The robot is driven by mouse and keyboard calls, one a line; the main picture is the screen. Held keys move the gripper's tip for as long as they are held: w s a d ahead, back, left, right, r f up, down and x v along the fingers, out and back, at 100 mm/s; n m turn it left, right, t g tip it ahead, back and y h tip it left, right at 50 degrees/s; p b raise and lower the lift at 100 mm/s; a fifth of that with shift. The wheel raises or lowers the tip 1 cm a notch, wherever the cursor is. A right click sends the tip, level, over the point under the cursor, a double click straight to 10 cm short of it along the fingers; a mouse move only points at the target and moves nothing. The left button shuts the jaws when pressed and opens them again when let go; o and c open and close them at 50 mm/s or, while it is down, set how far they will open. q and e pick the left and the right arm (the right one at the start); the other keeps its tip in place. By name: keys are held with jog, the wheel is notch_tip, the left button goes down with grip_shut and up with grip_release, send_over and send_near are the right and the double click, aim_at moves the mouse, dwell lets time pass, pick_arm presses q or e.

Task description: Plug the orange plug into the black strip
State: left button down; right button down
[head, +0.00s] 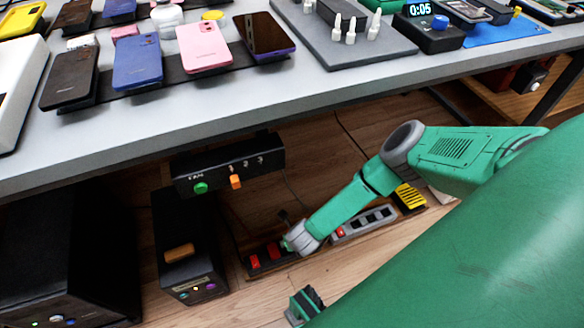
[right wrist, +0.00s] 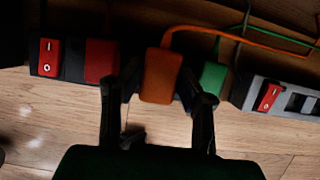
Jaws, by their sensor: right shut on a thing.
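The black strip (head: 262,259) lies on the floor under the table. In the right wrist view the strip (right wrist: 72,62) has a red rocker switch (right wrist: 48,56) and a red plug (right wrist: 101,60). My right gripper (head: 288,243) is down at the strip's right part. In the wrist view its two dark fingers (right wrist: 158,92) flank the orange plug (right wrist: 160,76) and are shut on it. The plug is in line with the strip, its orange cable running up and right. I cannot tell whether it is seated. A green plug (right wrist: 213,77) is just right of it.
A grey strip (head: 362,224) with a red switch lies to the right. A black box (head: 187,272) stands left of the black strip. A panel with knobs (head: 228,165) hangs under the table edge (head: 300,110) above. Loose cables cross the floor.

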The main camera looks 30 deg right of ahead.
jog(key=shift+f, duration=1.45)
dwell(0.4)
jog(key=c, duration=1.1)
grip_release()
jog(key=shift+o, duration=0.2)
jog(key=v, duration=1.1)
jog(key=shift+r, duration=0.4)
jog(key=shift+s+a, duration=0.1)
jog(key=shift+s, duration=0.1)
